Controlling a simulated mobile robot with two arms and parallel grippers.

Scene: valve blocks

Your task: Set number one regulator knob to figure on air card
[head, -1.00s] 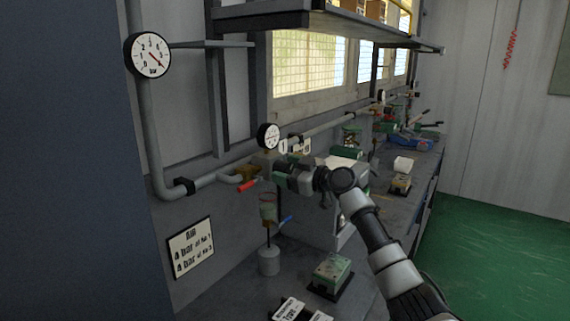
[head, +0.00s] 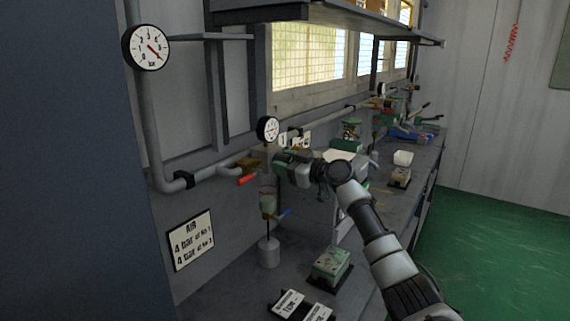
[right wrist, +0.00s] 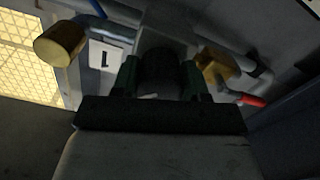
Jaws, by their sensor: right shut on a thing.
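The air card (head: 192,240) on the wall at lower left reads "4 bar" at No 1 and "4 bar" at No 2. A small round gauge (head: 267,129) stands above my right gripper (head: 279,167); its needle is too small to read. In the right wrist view, my right gripper (right wrist: 160,82) is shut on a dark round knob (right wrist: 160,68), with a finger on each side. A plate marked "1" (right wrist: 107,55) is beside it, and it also shows in the head view (head: 283,139). My left gripper is out of view.
A large bar gauge (head: 146,47) hangs at upper left. A red-handled valve (head: 246,180) is just left of my gripper, and brass fittings (right wrist: 60,43) flank the knob. A shelf (head: 330,28) overhangs the bench. A green block (head: 331,265) stands below my arm.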

